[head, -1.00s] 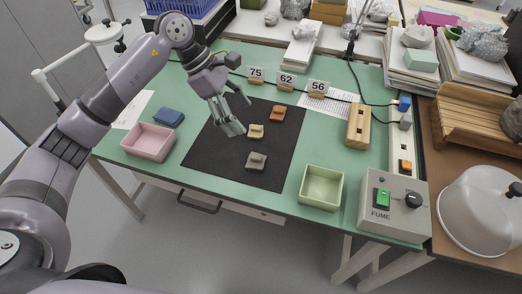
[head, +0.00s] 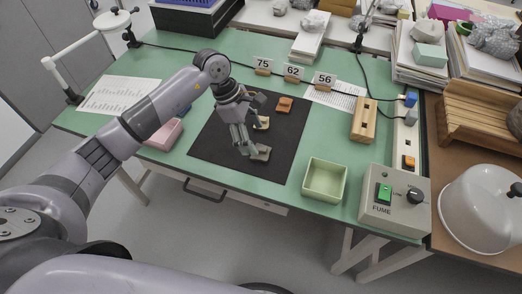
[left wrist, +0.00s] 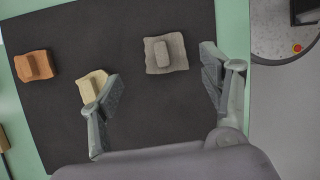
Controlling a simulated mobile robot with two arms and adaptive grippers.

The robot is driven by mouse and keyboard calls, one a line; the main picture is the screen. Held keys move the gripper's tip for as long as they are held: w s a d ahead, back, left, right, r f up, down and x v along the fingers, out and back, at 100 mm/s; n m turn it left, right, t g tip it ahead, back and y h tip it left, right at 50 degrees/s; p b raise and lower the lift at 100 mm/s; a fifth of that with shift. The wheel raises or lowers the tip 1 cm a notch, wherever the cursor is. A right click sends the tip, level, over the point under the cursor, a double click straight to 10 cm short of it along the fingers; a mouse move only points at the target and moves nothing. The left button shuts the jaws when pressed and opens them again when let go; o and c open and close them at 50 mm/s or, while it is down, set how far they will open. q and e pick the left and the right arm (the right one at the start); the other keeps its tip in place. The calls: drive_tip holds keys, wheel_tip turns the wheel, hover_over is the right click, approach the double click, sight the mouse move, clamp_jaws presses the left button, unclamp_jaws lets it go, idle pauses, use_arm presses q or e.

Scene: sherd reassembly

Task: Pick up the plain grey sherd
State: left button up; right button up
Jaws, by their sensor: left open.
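The plain grey sherd (left wrist: 166,56) lies on the dark mat with a raised grip block on top. In the head view the grey sherd (head: 261,153) shows just right of my left fingertips. My left gripper (head: 244,150) is open and empty above the mat. In the left wrist view its two fingers (left wrist: 156,92) are spread, with the grey sherd ahead of the gap between them. A cream sherd (left wrist: 92,84) lies partly behind one finger. An orange sherd (head: 284,104) lies farther back on the mat. My right gripper is not in view.
The dark mat (head: 213,147) lies on the green table. A pale green tray (head: 324,181) stands to the right, a pink tray (head: 163,137) to the left, partly behind my arm. Number cards (head: 293,72) stand behind. A fume control box (head: 395,200) is at right front.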

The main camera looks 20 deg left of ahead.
sight(262, 149)
use_arm(q)
drive_tip(key=f, duration=0.1)
drive_tip(key=d+f, duration=0.1)
drive_tip(key=d+f+p, duration=0.1)
drive_tip(key=shift+s+d+f, duration=0.1)
drive_tip(key=shift+s+d, duration=0.05)
drive_tip(key=shift+s, duration=0.15)
drive_tip(key=shift+w+d+f, duration=0.1)
drive_tip(key=shift+d+f, duration=0.05)
drive_tip(key=shift+f, duration=0.35)
drive_tip(key=shift+c, duration=0.5)
drive_tip(key=c, duration=1.2)
